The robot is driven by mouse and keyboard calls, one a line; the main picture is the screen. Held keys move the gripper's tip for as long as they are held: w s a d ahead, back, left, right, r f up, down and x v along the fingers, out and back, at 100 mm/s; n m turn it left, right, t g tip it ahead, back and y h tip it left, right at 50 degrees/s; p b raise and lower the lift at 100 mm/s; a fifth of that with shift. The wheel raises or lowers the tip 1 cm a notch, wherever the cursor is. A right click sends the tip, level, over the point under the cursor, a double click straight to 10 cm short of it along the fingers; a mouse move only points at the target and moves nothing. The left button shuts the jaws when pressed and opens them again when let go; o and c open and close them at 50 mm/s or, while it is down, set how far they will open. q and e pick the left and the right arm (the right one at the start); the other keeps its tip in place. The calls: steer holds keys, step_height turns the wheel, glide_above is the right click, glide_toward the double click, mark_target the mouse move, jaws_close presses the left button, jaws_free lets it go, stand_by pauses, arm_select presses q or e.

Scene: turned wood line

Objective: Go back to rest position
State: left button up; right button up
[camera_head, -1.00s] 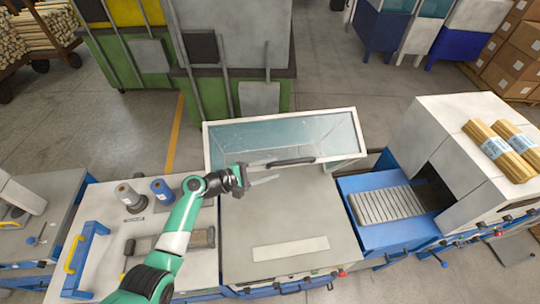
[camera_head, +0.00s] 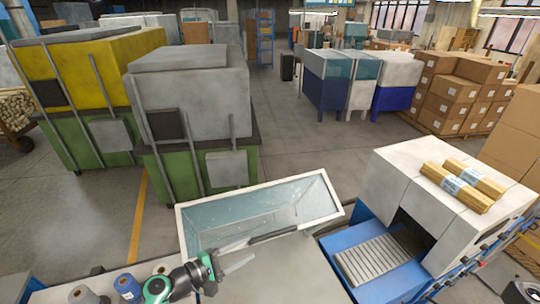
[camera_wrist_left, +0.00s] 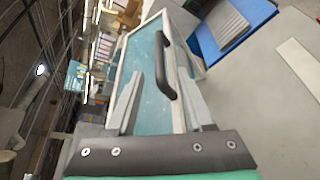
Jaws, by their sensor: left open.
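My left gripper (camera_head: 250,252) shows low in the head view, reaching in from the left. Its two grey fingers are apart, with nothing gripped. They lie beside the front rim of a glass-panelled cover (camera_head: 330,213) with a white frame. A black bar handle (camera_head: 272,234) on that rim begins close to the fingertips. In the left wrist view the gripper (camera_wrist_left: 160,78) is open, and the handle (camera_wrist_left: 163,68) appears between and beyond the fingers. I cannot tell whether they touch it. My right gripper is not in view.
A blue-and-white machine with a roller bed (camera_head: 380,255) stands at the right, with wrapped wood bundles (camera_head: 455,188) on top. Blue and dark rolls (camera_head: 127,287) stand left of my gripper. Green-based bins (camera_head: 195,150) stand behind. Open floor (camera_head: 310,150) lies beyond the cover.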

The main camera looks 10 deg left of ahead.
arm_select(q)
steer(key=s+d+r+m+t, duration=0.15)
steer(key=r+m, duration=0.25)
steer(key=r, duration=0.6)
steer(key=w+d+r+m+t, duration=0.15)
steer(key=r+m, duration=0.25)
steer(key=r, duration=0.7)
steer(key=s+d+r+m+t, duration=0.2)
steer(key=d+r+m, duration=0.15)
steer(key=r, duration=0.65)
steer(key=s+a+r+m+t+y, duration=0.2)
steer(key=s+a+r+t+y, duration=0.2)
steer(key=s+r, duration=0.5)
steer(key=s+a+r+m+t+y, duration=0.3)
steer(key=s+a+r+t, duration=0.4)
steer(key=r, duration=0.5)
steer(key=s+y, duration=0.1)
steer(key=s, duration=0.1)
steer(key=shift+s+a+y, duration=0.25)
steer(key=shift+s+y, duration=0.05)
